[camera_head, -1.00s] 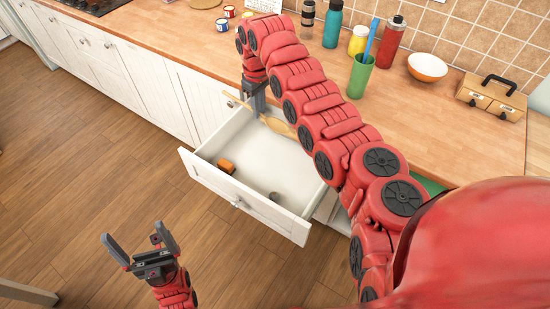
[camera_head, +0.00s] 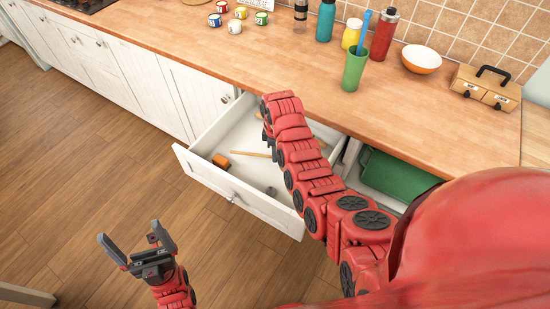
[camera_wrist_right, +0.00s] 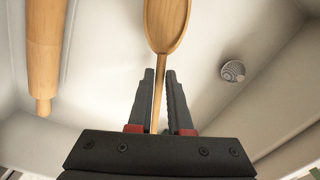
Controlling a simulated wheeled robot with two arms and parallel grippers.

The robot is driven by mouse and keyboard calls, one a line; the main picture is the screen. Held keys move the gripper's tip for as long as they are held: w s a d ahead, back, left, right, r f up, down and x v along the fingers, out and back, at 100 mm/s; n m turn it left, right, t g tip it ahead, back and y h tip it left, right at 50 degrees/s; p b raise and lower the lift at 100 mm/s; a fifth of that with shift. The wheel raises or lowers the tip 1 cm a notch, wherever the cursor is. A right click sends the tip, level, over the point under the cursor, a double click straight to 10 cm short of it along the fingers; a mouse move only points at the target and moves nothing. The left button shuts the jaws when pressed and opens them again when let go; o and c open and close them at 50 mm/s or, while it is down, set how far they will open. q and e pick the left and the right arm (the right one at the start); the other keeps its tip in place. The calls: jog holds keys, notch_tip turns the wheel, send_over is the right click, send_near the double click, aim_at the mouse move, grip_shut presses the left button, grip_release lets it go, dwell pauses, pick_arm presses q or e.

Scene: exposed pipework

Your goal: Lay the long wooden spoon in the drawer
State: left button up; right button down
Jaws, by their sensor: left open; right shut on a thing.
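The long wooden spoon (camera_wrist_right: 167,22) is in my right gripper (camera_wrist_right: 160,82), which is shut on its handle. The bowl points away from the gripper in the right wrist view. In the head view the handle (camera_head: 254,154) shows low inside the open drawer (camera_head: 240,192); my right arm hides much of the rest. I cannot tell whether the spoon touches the drawer floor. My left gripper (camera_head: 138,252) is open and empty, over the floor, left of the drawer.
The drawer also holds an orange-brown block (camera_head: 220,160), a small grey round thing (camera_head: 271,191) and a wooden rolling-pin-like piece (camera_wrist_right: 45,55). A green item (camera_head: 392,178) is in an opening right of the drawer. The green cup (camera_head: 353,70) stands on the counter (camera_head: 300,65).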

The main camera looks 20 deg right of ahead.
aim_at(275, 165)
jog(key=shift+f+p, duration=0.35)
jog(key=shift+f, duration=1.65)
jog(key=shift+f, duration=0.15)
jog(key=c, duration=0.8)
grip_release()
jog(key=shift+c, duration=0.2)
